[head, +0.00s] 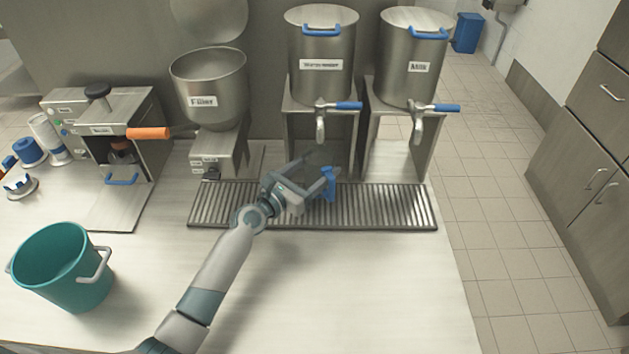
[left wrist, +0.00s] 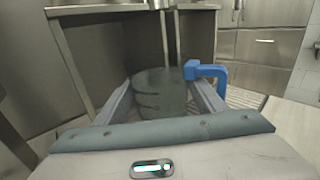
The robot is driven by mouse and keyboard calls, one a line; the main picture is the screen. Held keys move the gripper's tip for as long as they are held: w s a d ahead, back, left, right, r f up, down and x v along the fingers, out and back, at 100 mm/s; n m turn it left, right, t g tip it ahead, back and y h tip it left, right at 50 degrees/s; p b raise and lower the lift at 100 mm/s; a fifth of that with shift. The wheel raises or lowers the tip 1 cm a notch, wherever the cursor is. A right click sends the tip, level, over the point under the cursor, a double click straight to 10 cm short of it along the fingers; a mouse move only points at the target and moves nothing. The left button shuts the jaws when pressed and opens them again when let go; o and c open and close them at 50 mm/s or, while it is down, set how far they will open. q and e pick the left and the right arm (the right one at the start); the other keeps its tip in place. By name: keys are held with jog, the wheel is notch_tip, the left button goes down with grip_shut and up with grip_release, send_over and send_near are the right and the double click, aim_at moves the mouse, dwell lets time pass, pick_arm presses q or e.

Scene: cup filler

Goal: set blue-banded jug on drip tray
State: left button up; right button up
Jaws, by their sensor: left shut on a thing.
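My left gripper (head: 308,177) is shut on a see-through jug with a blue handle (head: 328,184). In the left wrist view the jug's greyish body (left wrist: 160,92) with dark marks sits between the two fingers, and its blue handle (left wrist: 212,74) sticks out to the right. The jug looks upright. In the head view its clear body is hard to make out behind the gripper. The ribbed drip tray (head: 390,208) lies along the counter below the taps. The jug is over the tray's back part, near the middle tap; I cannot tell whether it touches down. My right gripper is not in view.
The middle dispenser's tap (head: 321,125) hangs close to the jug. The milk dispenser (head: 415,60) stands right of it, the filler hopper (head: 208,90) left. A teal bucket (head: 62,268) stands at the front left. The counter's front right (head: 400,285) is clear.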

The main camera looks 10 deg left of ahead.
aim_at(314, 177)
pick_arm(q)
jog(key=shift+w+a+f, duration=0.35)
jog(key=shift+w+a, duration=0.05)
jog(key=shift+a, duration=0.05)
jog(key=shift+f+b, duration=1.15)
jog(key=shift+f, duration=0.85)
jog(key=shift+f, duration=0.2)
jog(key=o, duration=1.4)
jog(key=shift+c, duration=0.2)
jog(key=shift+r, duration=0.25)
